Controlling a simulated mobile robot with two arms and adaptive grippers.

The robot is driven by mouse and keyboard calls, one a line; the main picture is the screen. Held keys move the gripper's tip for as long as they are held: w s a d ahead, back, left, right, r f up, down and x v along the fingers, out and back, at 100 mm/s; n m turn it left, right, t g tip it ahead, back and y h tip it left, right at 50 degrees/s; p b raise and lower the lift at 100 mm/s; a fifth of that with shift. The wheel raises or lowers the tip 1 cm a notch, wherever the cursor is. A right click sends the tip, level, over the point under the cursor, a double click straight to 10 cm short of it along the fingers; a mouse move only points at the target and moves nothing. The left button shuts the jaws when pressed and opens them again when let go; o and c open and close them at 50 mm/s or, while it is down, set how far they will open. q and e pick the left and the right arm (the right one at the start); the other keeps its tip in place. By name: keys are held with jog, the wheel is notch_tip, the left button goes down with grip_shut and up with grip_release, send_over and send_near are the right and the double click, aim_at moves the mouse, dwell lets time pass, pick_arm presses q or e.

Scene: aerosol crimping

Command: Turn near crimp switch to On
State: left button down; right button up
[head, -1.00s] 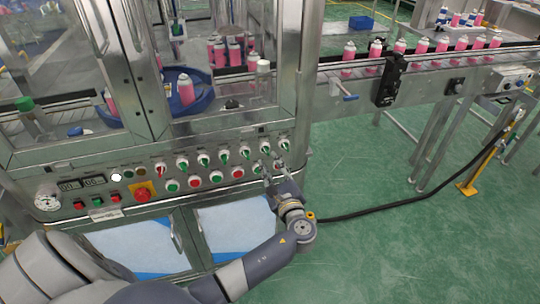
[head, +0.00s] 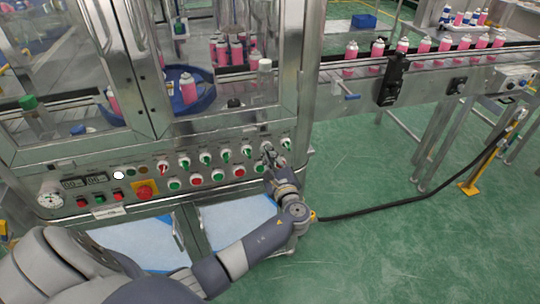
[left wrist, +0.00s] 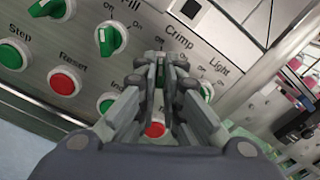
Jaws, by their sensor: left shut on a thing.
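My left gripper (head: 267,152) is at the right end of the top row of switches on the machine's panel. In the left wrist view its fingers (left wrist: 165,62) are closed together just below the Crimp label, shut on the crimp switch. The fingers hide that switch, so its pointer direction cannot be seen. The Fill switch (left wrist: 110,38), green on a white ring, is to the left of the fingers. The Light switch (left wrist: 206,91), partly hidden, is to the right. My right gripper is not in view.
Green and red push buttons (head: 239,171) run below the switches. A red emergency stop (head: 145,190) is farther left. A conveyor (head: 425,64) carrying pink cans extends right.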

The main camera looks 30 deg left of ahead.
pick_arm(q)
jog(key=shift+m+p, duration=5.35)
jog(key=shift+m, duration=0.55)
jog(key=c, duration=1.7)
grip_release()
